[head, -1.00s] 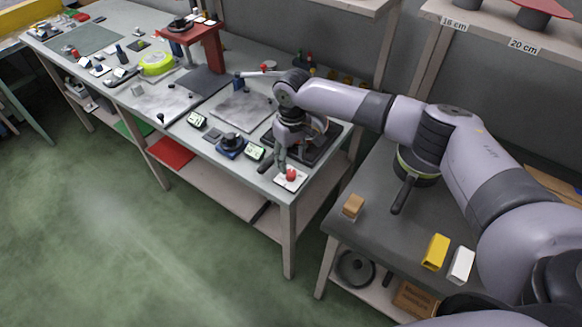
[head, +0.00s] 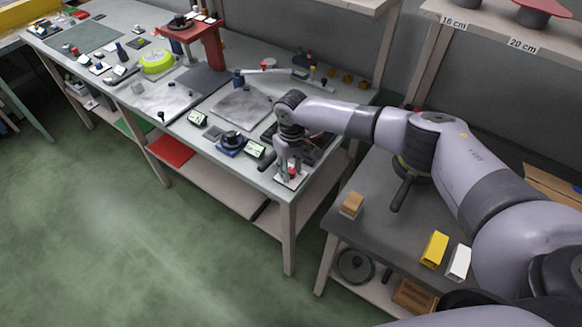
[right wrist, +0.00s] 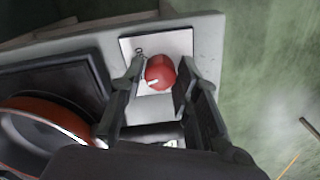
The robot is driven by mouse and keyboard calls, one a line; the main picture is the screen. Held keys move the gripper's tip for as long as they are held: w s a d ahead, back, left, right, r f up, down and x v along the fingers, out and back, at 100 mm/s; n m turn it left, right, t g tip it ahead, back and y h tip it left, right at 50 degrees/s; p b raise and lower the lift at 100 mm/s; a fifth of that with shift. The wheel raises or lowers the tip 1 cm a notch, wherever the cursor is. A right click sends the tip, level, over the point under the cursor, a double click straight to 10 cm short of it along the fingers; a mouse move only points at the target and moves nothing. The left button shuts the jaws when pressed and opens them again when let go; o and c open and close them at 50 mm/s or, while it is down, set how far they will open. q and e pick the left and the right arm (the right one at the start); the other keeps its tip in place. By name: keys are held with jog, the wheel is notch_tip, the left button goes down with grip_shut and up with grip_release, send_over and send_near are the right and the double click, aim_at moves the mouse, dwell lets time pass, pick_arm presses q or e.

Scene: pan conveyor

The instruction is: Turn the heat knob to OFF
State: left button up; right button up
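The red heat knob (head: 291,171) sits on a white plate (head: 287,184) at the table's front right corner. In the right wrist view the knob (right wrist: 161,72) shows a short white mark at its lower left. A small dark symbol lies on the plate (right wrist: 172,44) up and left of the knob. My right gripper (head: 290,166) points down over the knob. In the right wrist view its fingers (right wrist: 162,76) stand open on both sides of the knob, with narrow gaps. Contact is not clear. My left gripper is not in view.
A pan with an orange rim (right wrist: 50,112) sits on the black hotplate (right wrist: 88,68) beside the knob plate. A small display (head: 255,149) and a blue-based device (head: 231,143) stand to the left. A side table (head: 370,228) holds a lidded pan and small boxes.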

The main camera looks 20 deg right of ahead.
grip_shut()
dwell(0.3)
jog(key=n, duration=0.5)
jog(key=shift+n, duration=0.4)
jog(key=n, duration=1.1)
jog(key=shift+w+n, duration=0.1)
jog(key=shift+n, duration=0.3)
jog(key=n, duration=0.6)
jog(key=shift+r+b, duration=0.1)
jog(key=shift+b, duration=0.25)
jog(key=shift+n, duration=0.3)
